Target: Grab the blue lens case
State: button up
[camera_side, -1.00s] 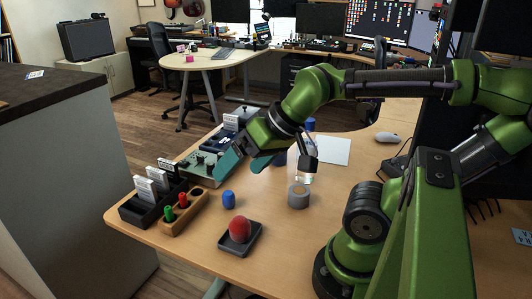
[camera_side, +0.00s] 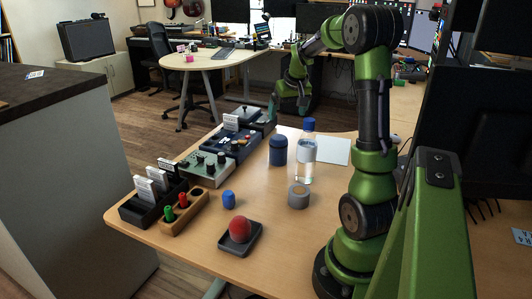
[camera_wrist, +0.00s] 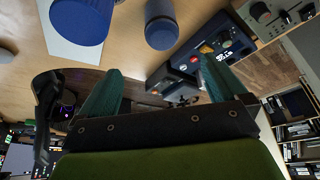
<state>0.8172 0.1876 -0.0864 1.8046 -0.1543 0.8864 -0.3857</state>
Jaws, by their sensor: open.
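The blue lens case (camera_side: 278,151) is most likely the dark blue lidded cylinder standing upright on the desk, left of a clear bottle. In the wrist view a blue cylinder at the top (camera_wrist: 160,28) appears to be this case. My gripper (camera_side: 288,107) is open and empty, with teal fingers pointing down, above and beyond the desk's far edge. In the wrist view the gripper (camera_wrist: 163,72) has its fingers spread, with nothing between them. The case is well apart from the fingers.
The blue-capped bottle (camera_side: 305,160) stands close right of the case. Knobbed boxes (camera_side: 237,140) line the left edge. White paper (camera_side: 336,151) lies behind.

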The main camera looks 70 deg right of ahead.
aim_at(280, 138)
jog(key=x, duration=1.6)
jog(key=shift+w+a+f, duration=0.15)
jog(key=shift+a, duration=0.05)
